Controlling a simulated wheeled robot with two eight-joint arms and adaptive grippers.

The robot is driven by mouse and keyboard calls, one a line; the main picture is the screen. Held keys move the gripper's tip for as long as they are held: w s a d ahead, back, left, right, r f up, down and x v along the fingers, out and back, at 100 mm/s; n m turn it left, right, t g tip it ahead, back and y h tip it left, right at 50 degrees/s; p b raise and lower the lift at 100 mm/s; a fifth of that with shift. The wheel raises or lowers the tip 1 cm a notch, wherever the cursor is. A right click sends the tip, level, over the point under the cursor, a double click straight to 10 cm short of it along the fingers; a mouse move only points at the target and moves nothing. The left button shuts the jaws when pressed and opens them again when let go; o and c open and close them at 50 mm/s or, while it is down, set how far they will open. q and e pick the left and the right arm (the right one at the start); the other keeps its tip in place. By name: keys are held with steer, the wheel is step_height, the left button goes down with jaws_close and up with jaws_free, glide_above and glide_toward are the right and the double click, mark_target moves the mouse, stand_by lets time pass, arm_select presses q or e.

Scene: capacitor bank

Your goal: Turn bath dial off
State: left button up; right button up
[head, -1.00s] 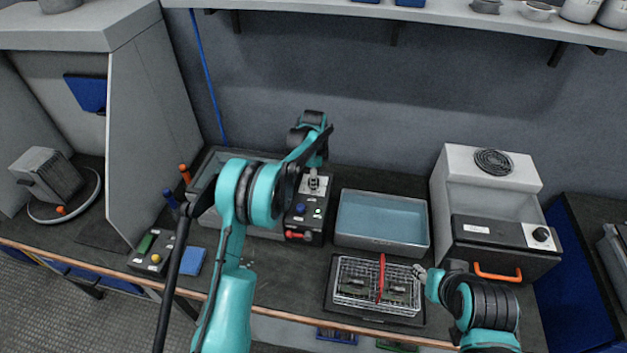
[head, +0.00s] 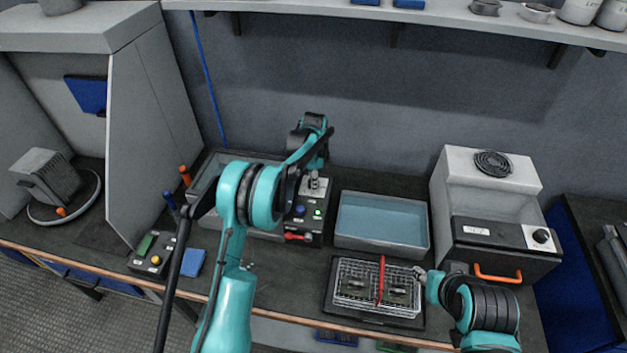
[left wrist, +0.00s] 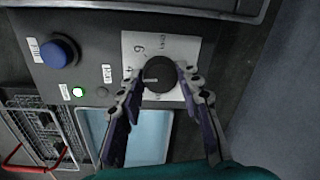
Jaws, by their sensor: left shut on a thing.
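The bath dial (left wrist: 158,72) is a round dark knob on a white marked plate (left wrist: 130,45) of the black control box. In the left wrist view my left gripper (left wrist: 158,76) has one finger on each side of the dial and is shut on it. In the head view the control box (head: 308,228) stands beside the blue-filled bath (head: 382,218), and my left arm reaches over it. A small green lamp (left wrist: 78,92) is lit on the box, near a blue button (left wrist: 60,52). My right gripper (head: 420,272) is at the wire basket's right edge; its finger opening is too small to tell.
The wire basket (head: 350,290) with a red handle stands on a dark tray in front of the bath. A grey oven-like unit (head: 500,210) with an orange handle is at the right. A small keypad box (head: 152,255) and blue block (head: 193,262) lie at the left.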

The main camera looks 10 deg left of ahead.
arm_select(q)
steer(key=n, duration=0.8)
steer(key=shift+n, duration=0.4)
steer(key=n, duration=0.4)
steer(key=shift+w+n+g+y, duration=0.1)
steer(key=shift+n+g+y, duration=0.2)
steer(key=shift+g, duration=0.1)
steer(key=shift+n, duration=1.9)
steer(key=o, duration=1.2)
steer(key=shift+c, duration=0.2)
step_height(320, 180, up, 12)
steer(key=shift+d, duration=0.45)
